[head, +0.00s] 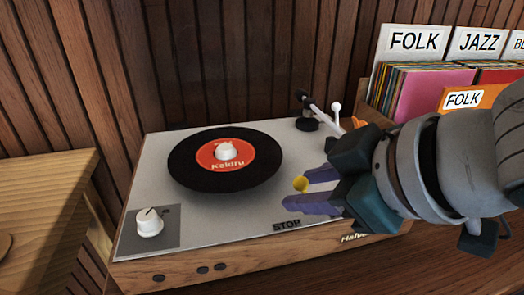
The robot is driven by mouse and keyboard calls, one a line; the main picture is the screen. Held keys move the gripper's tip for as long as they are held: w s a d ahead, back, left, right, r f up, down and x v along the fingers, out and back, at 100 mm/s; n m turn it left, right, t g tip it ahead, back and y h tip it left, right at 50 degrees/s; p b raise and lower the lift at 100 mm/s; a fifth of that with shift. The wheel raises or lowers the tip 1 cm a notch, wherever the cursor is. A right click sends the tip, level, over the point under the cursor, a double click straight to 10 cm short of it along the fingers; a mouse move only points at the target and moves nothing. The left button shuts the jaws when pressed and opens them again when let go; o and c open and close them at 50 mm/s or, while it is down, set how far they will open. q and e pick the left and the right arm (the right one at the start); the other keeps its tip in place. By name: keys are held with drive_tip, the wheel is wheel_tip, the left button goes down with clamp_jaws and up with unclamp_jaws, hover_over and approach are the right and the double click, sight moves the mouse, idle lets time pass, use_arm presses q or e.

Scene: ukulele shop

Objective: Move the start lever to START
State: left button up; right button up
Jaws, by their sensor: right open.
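A record player (150,192) with a grey top and wooden sides stands on a wooden surface. A black record with a red label (235,165) sits on its platter. A small yellow knob (300,184), apparently the start lever's tip, shows near the front right of the top. The word STOP (286,225) is printed near the front edge; no START marking is visible. My right gripper (297,189) reaches in from the right, open, its two purple fingers on either side of the yellow knob. I cannot tell whether they touch it. The lever's lower part is hidden. My left gripper is out of view.
The tonearm (308,116) and a white-tipped lever (336,108) stand at the back right of the player. A white dial (149,222) is at front left. A record crate (378,105) stands behind right, near my right arm. A wooden table (40,185) is at left.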

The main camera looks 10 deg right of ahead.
drive_tip(key=shift+x, duration=0.85)
clamp_jaws()
